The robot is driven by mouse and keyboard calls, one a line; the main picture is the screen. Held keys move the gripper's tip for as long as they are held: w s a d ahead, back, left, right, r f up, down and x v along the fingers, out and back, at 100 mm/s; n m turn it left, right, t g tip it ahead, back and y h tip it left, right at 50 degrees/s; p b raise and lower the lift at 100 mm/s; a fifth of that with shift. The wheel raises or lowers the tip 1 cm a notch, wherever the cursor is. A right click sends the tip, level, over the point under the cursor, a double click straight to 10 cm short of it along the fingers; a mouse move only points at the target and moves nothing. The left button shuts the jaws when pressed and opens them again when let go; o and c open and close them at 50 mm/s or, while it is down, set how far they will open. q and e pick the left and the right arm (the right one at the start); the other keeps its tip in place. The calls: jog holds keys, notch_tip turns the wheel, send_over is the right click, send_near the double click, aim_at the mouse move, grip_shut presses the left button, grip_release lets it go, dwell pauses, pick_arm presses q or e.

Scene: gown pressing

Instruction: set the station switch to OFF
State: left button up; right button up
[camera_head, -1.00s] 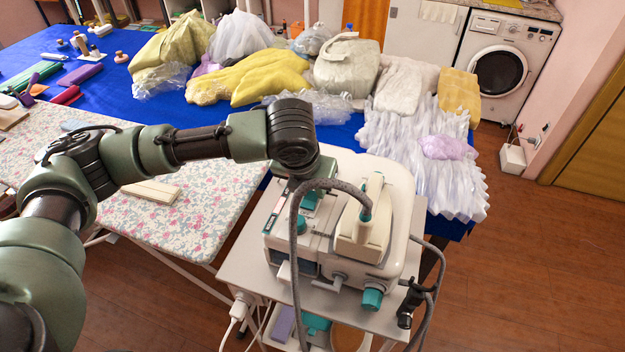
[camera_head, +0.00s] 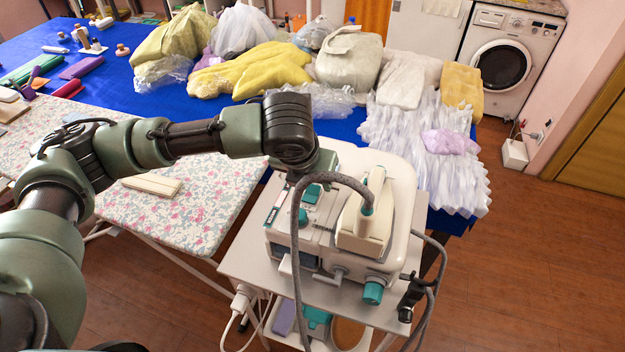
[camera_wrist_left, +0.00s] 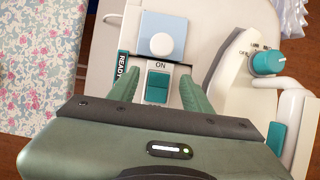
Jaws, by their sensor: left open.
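The pressing station (camera_head: 395,175) is a cream unit on a grey cart. My left gripper (camera_head: 312,180) points down over its left part, fingers mostly hidden in the head view. In the left wrist view, the teal rocker switch (camera_wrist_left: 157,88) lies between the two green fingers of my open left gripper (camera_wrist_left: 158,90). "ON" is printed at the switch's far end; its near end is partly hidden by the gripper body. Contact with the fingers cannot be told. My right gripper is not in view.
Beyond the switch is a blue plate with a white round button (camera_wrist_left: 164,44). A teal dial (camera_wrist_left: 267,62) is to the right. A cream iron (camera_head: 362,232) with a grey hose (camera_head: 296,240) stands on the station. A floral ironing board (camera_head: 200,215) is at left.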

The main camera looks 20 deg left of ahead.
pick_arm(q)
jog(key=v, duration=0.6)
jog(key=shift+r+b, duration=0.2)
jog(key=shift+b, duration=0.1)
jog(key=shift+s, duration=0.15)
